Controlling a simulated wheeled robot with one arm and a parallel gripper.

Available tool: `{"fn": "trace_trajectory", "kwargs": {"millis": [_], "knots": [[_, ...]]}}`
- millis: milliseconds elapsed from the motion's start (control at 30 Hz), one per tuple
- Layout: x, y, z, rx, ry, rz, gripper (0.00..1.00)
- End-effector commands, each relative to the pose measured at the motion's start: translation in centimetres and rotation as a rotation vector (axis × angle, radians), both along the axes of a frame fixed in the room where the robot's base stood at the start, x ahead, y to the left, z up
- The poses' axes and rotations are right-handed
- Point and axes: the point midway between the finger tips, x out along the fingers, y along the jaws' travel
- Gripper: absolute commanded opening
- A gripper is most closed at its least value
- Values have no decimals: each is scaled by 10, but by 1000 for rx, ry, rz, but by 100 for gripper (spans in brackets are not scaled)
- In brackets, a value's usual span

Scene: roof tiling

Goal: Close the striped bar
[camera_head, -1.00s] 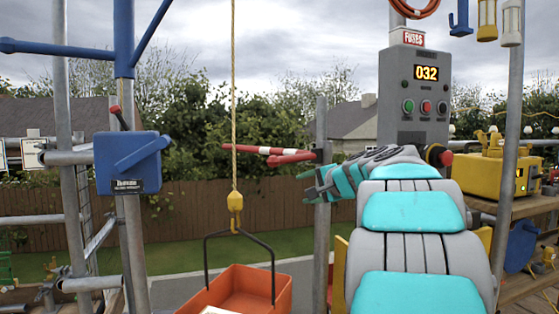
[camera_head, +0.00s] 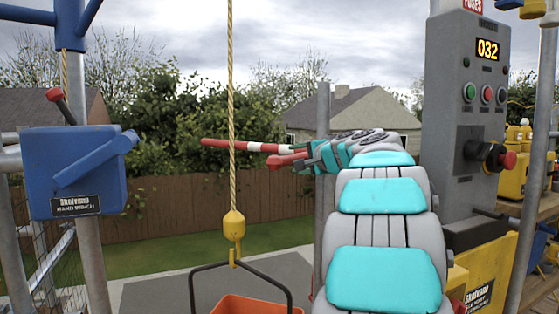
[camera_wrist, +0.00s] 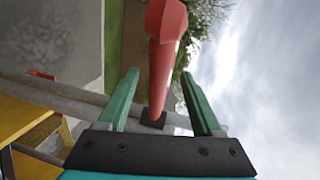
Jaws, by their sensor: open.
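The striped bar (camera_head: 226,144) is red and white and reaches left from the grey post (camera_head: 323,120), roughly level, behind the hanging rope. A red part of it shows near my gripper (camera_head: 304,160). In the wrist view the red bar (camera_wrist: 166,60) runs between the two green fingers of my gripper (camera_wrist: 158,95), with a gap on both sides. My gripper is open around the bar. In the head view my arm hides the bar's right end.
An orange bucket (camera_head: 258,305) hangs on a rope (camera_head: 231,100) in front of the bar. A blue hand winch (camera_head: 75,170) is at left. A grey control box (camera_head: 466,120) reading 032 stands right of my arm. A wooden fence (camera_head: 170,210) is behind.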

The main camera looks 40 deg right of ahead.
Motion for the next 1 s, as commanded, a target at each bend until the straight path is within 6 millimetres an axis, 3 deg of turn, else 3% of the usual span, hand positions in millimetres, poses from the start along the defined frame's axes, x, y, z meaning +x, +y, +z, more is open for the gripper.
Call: {"fn": "trace_trajectory", "kwargs": {"millis": [300,500,867,1000], "knots": [[45,-7,-10,1,4,1,67],[65,-10,-12,-2,1,0,67],[71,-10,-14,1,0,1,67],[71,-10,-14,0,0,1,52]]}}
